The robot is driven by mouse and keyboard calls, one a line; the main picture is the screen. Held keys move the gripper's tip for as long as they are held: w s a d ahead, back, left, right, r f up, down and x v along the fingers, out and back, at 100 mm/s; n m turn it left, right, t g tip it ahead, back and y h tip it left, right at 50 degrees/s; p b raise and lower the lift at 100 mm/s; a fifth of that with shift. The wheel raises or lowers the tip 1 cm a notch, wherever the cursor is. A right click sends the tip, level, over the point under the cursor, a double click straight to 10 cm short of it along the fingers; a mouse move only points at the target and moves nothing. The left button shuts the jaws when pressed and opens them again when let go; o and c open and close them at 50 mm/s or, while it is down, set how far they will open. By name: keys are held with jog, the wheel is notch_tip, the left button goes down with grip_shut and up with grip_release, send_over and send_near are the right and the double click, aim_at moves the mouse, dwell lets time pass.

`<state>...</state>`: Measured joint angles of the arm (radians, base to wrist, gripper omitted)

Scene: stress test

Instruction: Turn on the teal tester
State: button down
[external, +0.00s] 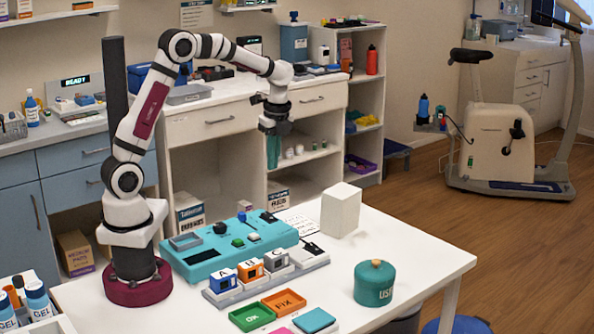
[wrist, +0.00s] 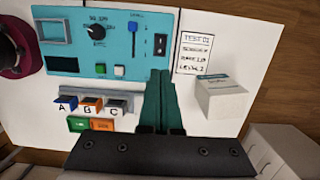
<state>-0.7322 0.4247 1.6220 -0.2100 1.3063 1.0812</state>
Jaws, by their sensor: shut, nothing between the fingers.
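The teal tester (external: 205,262) lies flat on the white table in front of my base. In the wrist view the tester (wrist: 115,52) shows a grey-framed screen (wrist: 54,31), a black knob (wrist: 96,31), a blue slider (wrist: 132,24), a black rocker switch (wrist: 160,44), a green button (wrist: 119,71) and a white button (wrist: 100,69). The rocker's position is too small to read. My gripper (external: 273,165) is shut and empty, its green fingers pointing down, raised above the table. In the wrist view the gripper (wrist: 159,75) shows just below the rocker switch in the picture.
A rack with A, B and C modules (external: 223,279) stands in front of the tester. Green (external: 252,317) and orange (external: 284,302) trays lie nearby. A white block (external: 340,210) stands right of the tester, a teal lidded pot (external: 375,285) at front right. A printed sheet (wrist: 194,52) lies beside the tester.

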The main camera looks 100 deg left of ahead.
aim_at(266, 213)
jog(key=f, duration=0.4)
jog(key=s+a+f, duration=0.1)
jog(key=f, duration=0.4)
jog(key=s+a+f, duration=0.1)
jog(key=f, duration=0.4)
jog(key=shift+s+a, duration=0.15)
jog(key=shift+a, duration=0.05)
jog(key=shift+s+a+f, duration=0.1)
jog(key=shift+f, duration=0.1)
jog(key=shift+w+d+r, duration=0.15)
jog(key=shift+w+d, duration=0.45)
